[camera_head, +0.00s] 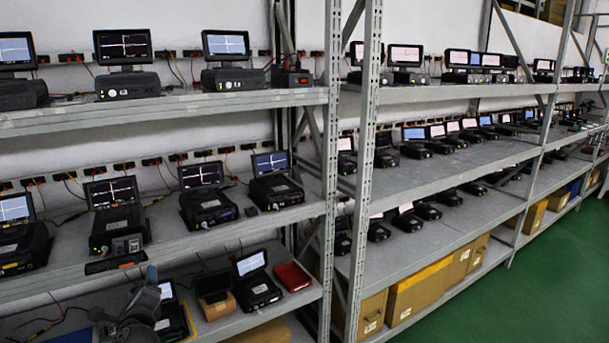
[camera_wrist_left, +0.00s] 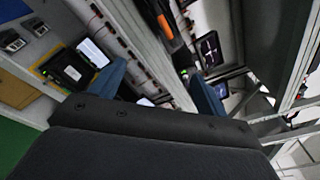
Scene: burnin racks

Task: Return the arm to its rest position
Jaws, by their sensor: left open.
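My left gripper (camera_head: 142,302) is at the lower left of the head view, in front of the lower shelf of the near rack. In the left wrist view its two blue fingers (camera_wrist_left: 157,72) stand apart with nothing visible between them. Dark devices with screens show beyond the fingers. In the head view the gripper partly hides a device with a lit screen (camera_head: 168,291) on the lower shelf. My right gripper is in neither view.
Grey racks hold several black test devices; one (camera_head: 118,213) stands on the middle shelf above my gripper. The near rack's post (camera_head: 364,150) rises right of it. A red box (camera_head: 291,277) lies on the lower shelf. Green floor (camera_head: 550,290) is clear at right.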

